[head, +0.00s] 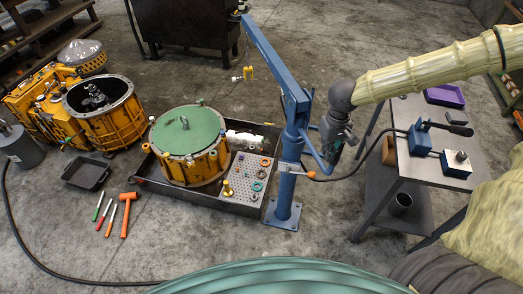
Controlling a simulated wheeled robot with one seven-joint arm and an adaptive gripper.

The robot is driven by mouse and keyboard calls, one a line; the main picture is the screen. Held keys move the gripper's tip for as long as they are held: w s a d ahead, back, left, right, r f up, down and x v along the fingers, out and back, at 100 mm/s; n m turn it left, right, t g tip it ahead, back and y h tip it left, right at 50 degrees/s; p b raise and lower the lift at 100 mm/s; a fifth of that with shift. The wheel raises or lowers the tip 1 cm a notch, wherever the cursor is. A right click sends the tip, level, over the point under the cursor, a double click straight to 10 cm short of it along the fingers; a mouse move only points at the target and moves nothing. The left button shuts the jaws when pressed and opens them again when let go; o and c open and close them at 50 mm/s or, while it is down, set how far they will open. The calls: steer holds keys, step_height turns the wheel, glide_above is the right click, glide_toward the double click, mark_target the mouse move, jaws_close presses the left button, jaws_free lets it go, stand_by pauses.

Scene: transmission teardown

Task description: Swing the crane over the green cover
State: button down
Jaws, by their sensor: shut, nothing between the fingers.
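The blue crane (289,172) stands on a floor plate right of the tray. Its boom (270,53) points up and away toward the back, and a yellow hook (248,73) hangs from its tip, to the upper right of the green cover and not above it. The green cover (188,130) lies flat on a round yellow housing (186,168) and has a ring on top. My gripper (329,160) is shut beside the crane's blue side bar (313,151). I cannot tell whether it touches the bar.
A black tray (153,178) holds the housing and a perforated plate of small parts (247,176). A workbench (435,166) with blue tools stands right of the crane. Hand tools (125,213) lie on the floor at left. A yellow transmission case (107,119) stands farther left.

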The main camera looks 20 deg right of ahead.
mark_target(341, 149)
steer(key=shift+s+d, duration=0.2)
steer(key=shift+d, duration=0.85)
steer(key=shift+s+d, duration=0.15)
steer(key=shift+d, duration=0.9)
steer(key=w+d, duration=0.1)
steer(key=d, duration=0.8)
steer(key=shift+w+d, duration=0.35)
steer(key=shift+w, duration=0.05)
steer(key=shift+w+d, duration=0.3)
steer(key=shift+d, duration=0.2)
steer(key=shift+w+d, duration=0.15)
steer(key=shift+d, duration=0.45)
steer(key=shift+w+d, duration=0.2)
steer(key=shift+d, duration=0.1)
